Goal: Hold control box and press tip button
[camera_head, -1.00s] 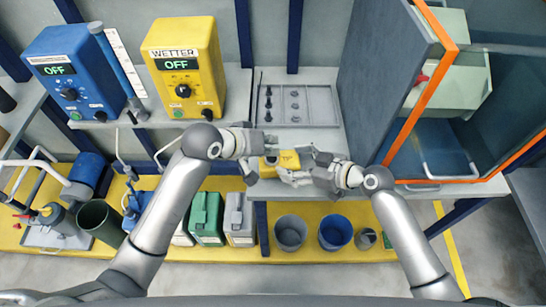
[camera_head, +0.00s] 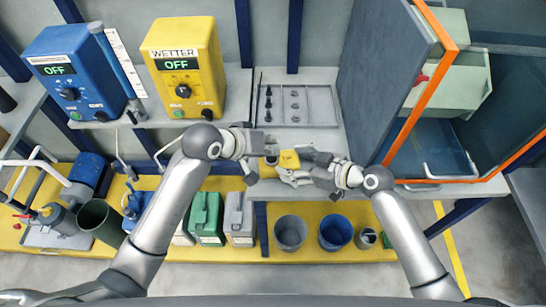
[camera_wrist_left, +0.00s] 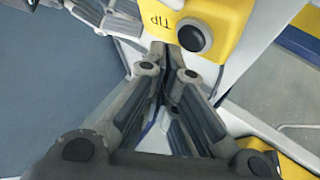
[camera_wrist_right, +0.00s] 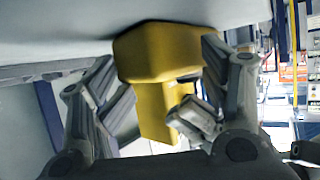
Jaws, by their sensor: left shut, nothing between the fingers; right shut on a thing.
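The yellow control box (camera_head: 289,160) is held above the front edge of the bench, between my two grippers. In the left wrist view its face (camera_wrist_left: 185,15) shows the label TIP, upside down, and a round dark button (camera_wrist_left: 194,36). My right gripper (camera_head: 314,168) is shut on the control box, which also shows between its fingers in the right wrist view (camera_wrist_right: 160,55). My left gripper (camera_head: 262,158) is shut and empty at the left of the box. In the left wrist view its closed fingertips (camera_wrist_left: 172,52) are right beside the button; I cannot tell whether they touch it.
A grey tray (camera_head: 322,125) with small dark parts lies on the bench behind. A yellow WETTER box (camera_head: 205,50) and a blue box (camera_head: 60,60), both reading OFF, stand at the left. An orange-edged cabinet (camera_head: 408,115) stands at the right. Buckets (camera_head: 290,246) stand below.

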